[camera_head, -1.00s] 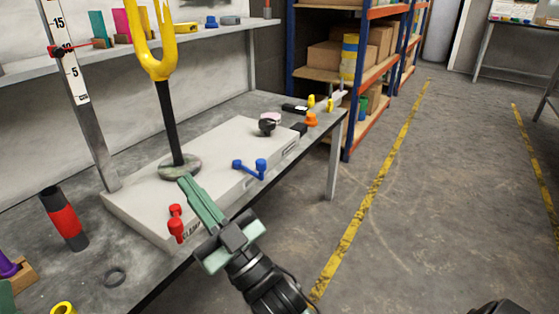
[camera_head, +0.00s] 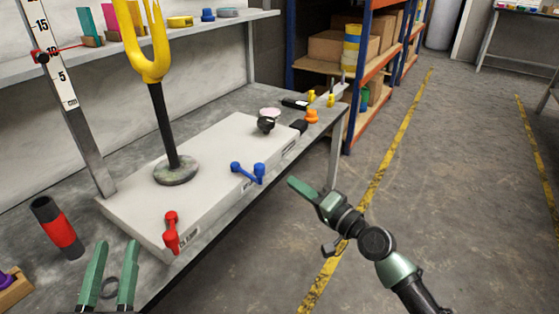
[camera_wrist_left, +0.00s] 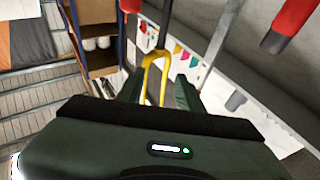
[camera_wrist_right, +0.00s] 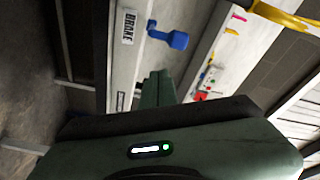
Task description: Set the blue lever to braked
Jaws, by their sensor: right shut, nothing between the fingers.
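In the right wrist view the blue lever (camera_wrist_right: 172,38) is beside a label (camera_wrist_right: 128,26) reading BRAKE. My right gripper (camera_head: 293,184) is shut and empty, to the right of the lever and apart from it, in front of the bench; its closed fingers (camera_wrist_right: 158,88) show in its wrist view. My left gripper (camera_head: 110,272) is open and empty at the lower left.
A red lever (camera_head: 171,232) is on the same front edge, left of the blue one. A yellow fork on a black post (camera_head: 161,110) stands on the box. A red-black cylinder (camera_head: 58,228) and a black knob (camera_head: 265,125) are nearby. The floor in front is clear.

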